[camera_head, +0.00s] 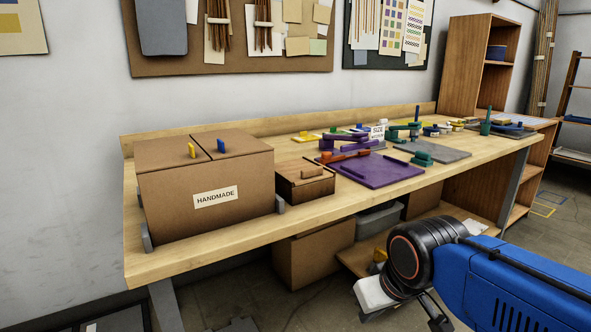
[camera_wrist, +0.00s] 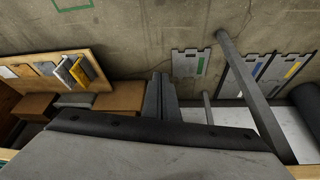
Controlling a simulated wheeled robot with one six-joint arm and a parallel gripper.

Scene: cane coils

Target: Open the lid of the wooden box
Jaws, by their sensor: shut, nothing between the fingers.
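The small wooden box (camera_head: 306,190) stands on the workbench, just right of the large cardboard box. Its lid (camera_head: 298,168) lies flat on top and looks closed, with a small lighter wooden handle (camera_head: 312,173) on it. The wooden box is not seen in the wrist view. My gripper (camera_wrist: 160,92) shows in the wrist view with its dark fingers together and nothing between them. In the head view my arm is at the lower right, in front of and below the bench top, well apart from the box. The fingertips are not clear there.
A large cardboard box (camera_head: 205,188) labelled HANDMADE borders the wooden box on the left. A purple mat (camera_head: 385,172) with purple and orange pieces lies to its right. The bench's front strip (camera_head: 350,197) is clear. Boxes stand on the shelf (camera_head: 357,262) below.

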